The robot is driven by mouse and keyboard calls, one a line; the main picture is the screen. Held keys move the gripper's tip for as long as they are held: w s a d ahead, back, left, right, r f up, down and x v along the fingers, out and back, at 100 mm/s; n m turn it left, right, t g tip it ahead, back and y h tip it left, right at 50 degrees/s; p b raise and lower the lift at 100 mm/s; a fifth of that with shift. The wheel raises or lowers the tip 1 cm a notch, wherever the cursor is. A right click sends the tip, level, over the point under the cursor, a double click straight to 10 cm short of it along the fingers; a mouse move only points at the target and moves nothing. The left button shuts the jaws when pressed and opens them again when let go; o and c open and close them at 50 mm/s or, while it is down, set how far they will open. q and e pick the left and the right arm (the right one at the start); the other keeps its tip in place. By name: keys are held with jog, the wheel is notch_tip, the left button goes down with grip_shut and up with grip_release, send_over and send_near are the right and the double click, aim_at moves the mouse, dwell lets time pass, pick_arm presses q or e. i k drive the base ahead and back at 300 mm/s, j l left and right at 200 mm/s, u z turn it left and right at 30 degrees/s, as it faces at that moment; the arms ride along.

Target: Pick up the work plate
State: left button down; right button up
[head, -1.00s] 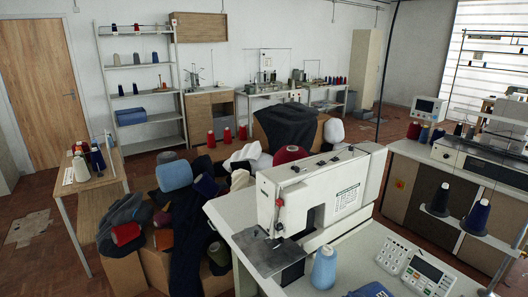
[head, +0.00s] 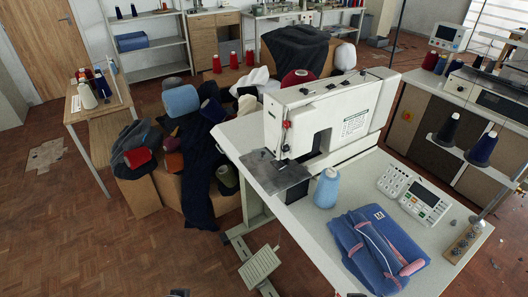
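The work plate (head: 277,176) is a flat dark grey metal plate at the front left corner of the white buttonhole machine (head: 318,112). It lies level under the machine's head, and its front edge reaches the edge of the machine table (head: 300,215). Only a small dark tip, seemingly of my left gripper (head: 179,292), shows at the bottom edge of the head view. Another dark bit, seemingly of my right gripper (head: 357,295), shows further right. Both are well short of the plate, and their fingers cannot be made out.
A light blue thread cone (head: 327,187) stands just right of the plate. A control panel (head: 424,202) and folded blue garments (head: 376,247) lie further right on the table. A foot pedal (head: 260,264) stands below. Bins of cloth and cones (head: 150,190) are at left; the near left floor is clear.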

aim_at(296, 180)
jog(key=i+j+z, duration=0.5)
jog(key=j+z, duration=0.25)
jog(key=j, duration=0.2)
